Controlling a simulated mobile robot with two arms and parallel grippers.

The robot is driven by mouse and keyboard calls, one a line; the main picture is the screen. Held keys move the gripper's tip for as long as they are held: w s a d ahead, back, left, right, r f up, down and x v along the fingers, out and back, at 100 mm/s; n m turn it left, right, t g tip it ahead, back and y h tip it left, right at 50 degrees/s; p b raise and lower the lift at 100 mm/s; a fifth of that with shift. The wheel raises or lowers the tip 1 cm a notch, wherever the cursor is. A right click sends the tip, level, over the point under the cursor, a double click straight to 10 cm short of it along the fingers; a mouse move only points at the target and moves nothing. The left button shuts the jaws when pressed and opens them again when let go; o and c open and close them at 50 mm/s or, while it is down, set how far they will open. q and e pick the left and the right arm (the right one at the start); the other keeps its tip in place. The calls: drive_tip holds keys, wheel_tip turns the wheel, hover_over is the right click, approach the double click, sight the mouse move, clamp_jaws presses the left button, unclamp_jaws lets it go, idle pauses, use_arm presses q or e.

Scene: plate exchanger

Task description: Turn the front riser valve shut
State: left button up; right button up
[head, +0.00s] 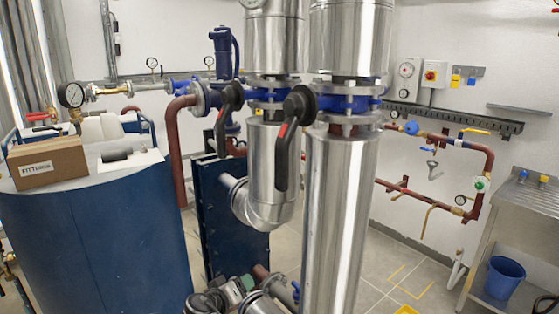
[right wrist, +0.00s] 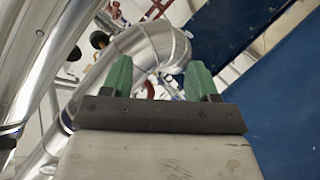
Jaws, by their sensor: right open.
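Two thick silver risers stand in the head view. The front riser (head: 342,190) is the right, nearer one, with a blue valve body (head: 350,103) between its flanges. Its black lever (head: 283,155), with a red stripe, hangs down left of the hub. The other riser (head: 270,150) has a similar black lever (head: 222,125), also hanging. My right gripper (right wrist: 165,82) shows in the right wrist view with two green fingers apart and nothing between them. A silver pipe elbow (right wrist: 150,42) lies beyond the fingers. No gripper is clearly made out on either lever. I do not see my left gripper.
A blue tank (head: 110,230) with a cardboard box (head: 47,162) stands at left. A dark blue plate exchanger (head: 215,220) is behind the elbow. Red-brown pipes (head: 490,165) run along the right wall. A steel bench (head: 520,195) with a blue bucket (head: 504,277) is at right.

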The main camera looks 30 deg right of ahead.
wheel_tip(320, 180, up, 20)
drive_tip(key=m+g+h, duration=0.2)
drive_tip(key=m+h, duration=0.2)
drive_tip(key=m, duration=0.3)
drive_tip(key=m+g+h+p, duration=0.2)
drive_tip(key=m+g, duration=0.2)
drive_tip(key=m, duration=0.2)
approach(277, 169)
drive_tip(key=shift+m, duration=0.4)
drive_tip(key=d+p, duration=0.1)
drive_tip(key=d, duration=0.2)
drive_tip(key=d+p, duration=0.1)
drive_tip(key=d, duration=0.2)
drive_tip(key=d+p, duration=0.2)
drive_tip(key=d, duration=0.2)
drive_tip(key=shift+w+d, duration=0.15)
drive_tip(key=shift+w, duration=0.15)
drive_tip(key=shift+w+d+f, duration=0.1)
drive_tip(key=shift+d, duration=0.45)
use_arm(q)
wheel_tip(277, 169, up, 7)
drive_tip(key=shift+s+f, duration=0.15)
drive_tip(key=shift+s, duration=0.05)
drive_tip(key=shift+s, duration=0.1)
use_arm(e)
clamp_jaws()
